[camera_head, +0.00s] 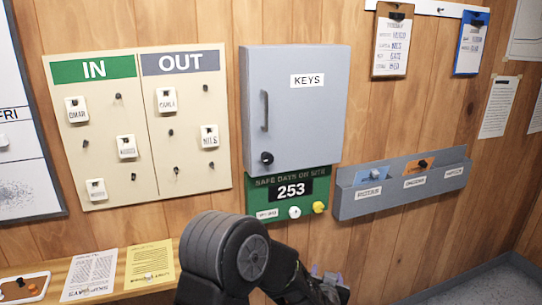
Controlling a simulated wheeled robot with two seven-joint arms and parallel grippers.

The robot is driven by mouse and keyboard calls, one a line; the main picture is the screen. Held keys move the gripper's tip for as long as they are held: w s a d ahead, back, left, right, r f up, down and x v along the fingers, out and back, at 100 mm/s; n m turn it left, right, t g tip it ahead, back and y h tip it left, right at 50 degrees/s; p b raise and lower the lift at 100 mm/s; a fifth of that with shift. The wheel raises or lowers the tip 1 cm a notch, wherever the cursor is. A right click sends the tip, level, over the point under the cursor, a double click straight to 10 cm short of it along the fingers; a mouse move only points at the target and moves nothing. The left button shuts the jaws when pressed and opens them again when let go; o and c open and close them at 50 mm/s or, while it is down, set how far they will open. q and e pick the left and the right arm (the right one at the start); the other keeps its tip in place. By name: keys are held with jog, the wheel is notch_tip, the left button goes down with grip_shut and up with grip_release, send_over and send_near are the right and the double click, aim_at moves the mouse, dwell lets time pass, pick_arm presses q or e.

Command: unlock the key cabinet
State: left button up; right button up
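The grey key cabinet (296,125), labelled KEYS, hangs on the wood-panelled wall with its door shut. A vertical handle (265,110) is on the door's left side. Below the handle is a round black lock or knob (267,158); its detail is too small to read. No key can be made out in it. A black arm of mine, apparently the left, rises at the bottom centre and bends right. Its end, apparently my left gripper (328,283), is low and to the right, below the cabinet and apart from it. Its fingers are unclear. My other gripper is not seen.
A green safe-days board (290,208) hangs just under the cabinet. An IN/OUT tag board (140,130) is to the left. A grey wall rack (402,186) and clipboards (393,45) are to the right. A wooden shelf (112,293) holds papers and a tray (25,288).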

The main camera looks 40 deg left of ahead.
pick_arm(q)
jog(key=w+a+r+n+y+p, duration=0.1)
jog(key=a+r+y, duration=0.25)
jog(key=r, duration=0.55)
jog(key=a+r+n+y+p, duration=0.15)
jog(key=a+r, duration=0.35)
jog(key=r, duration=0.5)
jog(key=n+g+y, duration=0.2)
jog(key=n+y, duration=0.1)
jog(key=y, duration=0.2)
send_near(269, 159)
jog(key=shift+w+a+r, duration=0.1)
jog(key=shift+a, duration=0.25)
jog(key=shift+a, duration=0.1)
jog(key=p+x, duration=0.1)
jog(key=x, duration=0.5)
jog(key=shift+w+a+p, duration=0.1)
jog(key=shift+w+p, duration=0.15)
jog(key=shift+p, duration=0.1)
jog(key=shift+w+a, duration=0.35)
jog(key=shift+a, duration=0.15)
grip_shut()
